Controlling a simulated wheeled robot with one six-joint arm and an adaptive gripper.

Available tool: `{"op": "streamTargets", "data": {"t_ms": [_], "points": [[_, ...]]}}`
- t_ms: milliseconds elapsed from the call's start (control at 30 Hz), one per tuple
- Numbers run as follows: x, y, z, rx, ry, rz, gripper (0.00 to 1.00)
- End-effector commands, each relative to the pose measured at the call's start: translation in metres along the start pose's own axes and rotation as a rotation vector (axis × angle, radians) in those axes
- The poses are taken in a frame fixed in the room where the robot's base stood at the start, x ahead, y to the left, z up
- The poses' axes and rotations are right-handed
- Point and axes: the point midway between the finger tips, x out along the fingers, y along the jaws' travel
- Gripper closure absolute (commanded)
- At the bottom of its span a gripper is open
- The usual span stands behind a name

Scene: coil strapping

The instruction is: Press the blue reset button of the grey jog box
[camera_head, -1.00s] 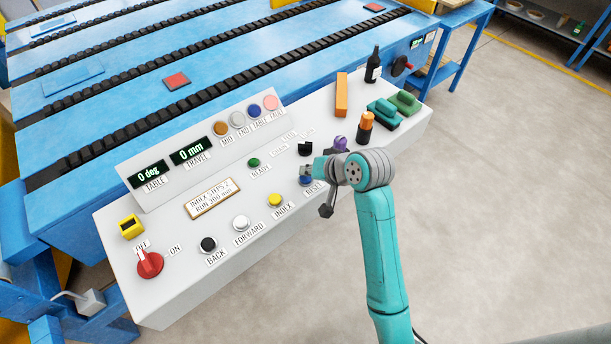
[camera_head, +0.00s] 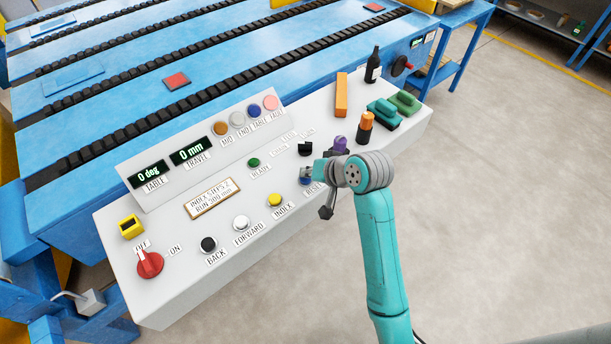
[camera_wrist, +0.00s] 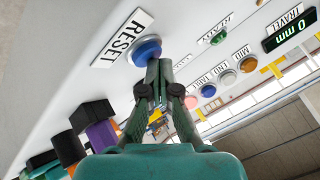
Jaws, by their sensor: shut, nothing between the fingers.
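The grey jog box (camera_head: 180,290) is the long light-grey console in the head view. Its blue reset button (camera_head: 304,182) sits at the right end of the front button row, partly hidden by my wrist. In the wrist view the blue button (camera_wrist: 146,50) stands in a pale collar beside the RESET label (camera_wrist: 122,38). My gripper (camera_wrist: 158,66) is shut and empty, its fingertips at the button's lower right edge in that view. I cannot tell whether they touch it.
The yellow INDEX button (camera_head: 275,200) is left of the reset button. A purple item (camera_head: 340,143), an orange-topped cylinder (camera_head: 366,122) and a dark bottle (camera_head: 373,65) stand on the console's right part. Open floor (camera_head: 500,220) lies to the right.

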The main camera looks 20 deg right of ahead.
Motion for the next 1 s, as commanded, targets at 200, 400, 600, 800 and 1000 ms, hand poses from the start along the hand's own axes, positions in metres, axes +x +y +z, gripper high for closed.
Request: {"op": "streamTargets", "data": {"t_ms": [200,400,600,800,1000], "points": [[0.002,0.002,0.002,0.001,-0.002,0.001,1.0],[0.002,0.002,0.002,0.001,-0.003,0.001,1.0],[0.0,0.0,0.0,0.001,-0.003,0.001,1.0],[-0.007,-0.005,-0.005,0.0,-0.001,0.0,1.0],[-0.011,-0.008,-0.007,0.0,-0.002,0.001,1.0]]}}
